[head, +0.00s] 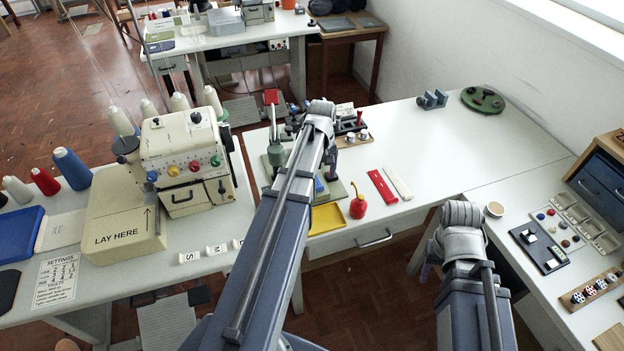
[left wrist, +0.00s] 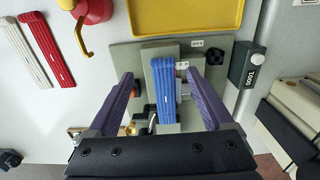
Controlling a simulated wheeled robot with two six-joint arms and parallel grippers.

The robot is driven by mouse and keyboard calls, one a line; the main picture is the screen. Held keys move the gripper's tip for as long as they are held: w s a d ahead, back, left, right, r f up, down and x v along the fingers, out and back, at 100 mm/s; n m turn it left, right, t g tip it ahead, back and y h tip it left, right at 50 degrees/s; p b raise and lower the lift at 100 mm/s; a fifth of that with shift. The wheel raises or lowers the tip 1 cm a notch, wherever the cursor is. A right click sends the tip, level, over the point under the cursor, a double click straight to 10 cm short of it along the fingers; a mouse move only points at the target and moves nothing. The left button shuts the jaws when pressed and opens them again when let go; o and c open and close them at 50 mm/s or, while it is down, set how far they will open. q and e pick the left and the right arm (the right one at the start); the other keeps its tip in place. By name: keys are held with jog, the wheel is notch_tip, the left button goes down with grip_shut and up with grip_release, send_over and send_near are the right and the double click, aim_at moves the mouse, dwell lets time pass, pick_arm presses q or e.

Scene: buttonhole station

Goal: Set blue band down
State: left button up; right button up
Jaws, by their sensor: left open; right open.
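The blue band (left wrist: 163,88) lies lengthwise on a grey block of the station in the left wrist view. A small part of it shows beside my arm in the head view (head: 320,186). My left gripper (left wrist: 160,74) is open, with one purple finger on each side of the band and a visible gap to each. In the head view my left arm hides most of this gripper. My right gripper (head: 427,268) is mostly hidden behind its own wrist; only a bit of purple finger shows. It is open, low beside the right table, away from the band.
A red band (head: 382,187) and a white band (head: 398,182) lie on the table. A red oiler (head: 358,205) and a yellow tray (head: 327,217) stand near the front edge. A cream sewing machine (head: 185,150) is at left. The table's back right is mostly clear.

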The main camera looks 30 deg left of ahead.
aim_at(318, 187)
pick_arm(q)
jog(key=shift+a+f+b, duration=0.15)
jog(key=shift+f+b, duration=1.2)
jog(key=shift+a+f+b, duration=0.1)
jog(key=shift+f+b, duration=1.2)
jog(key=shift+r, duration=0.1)
grip_shut()
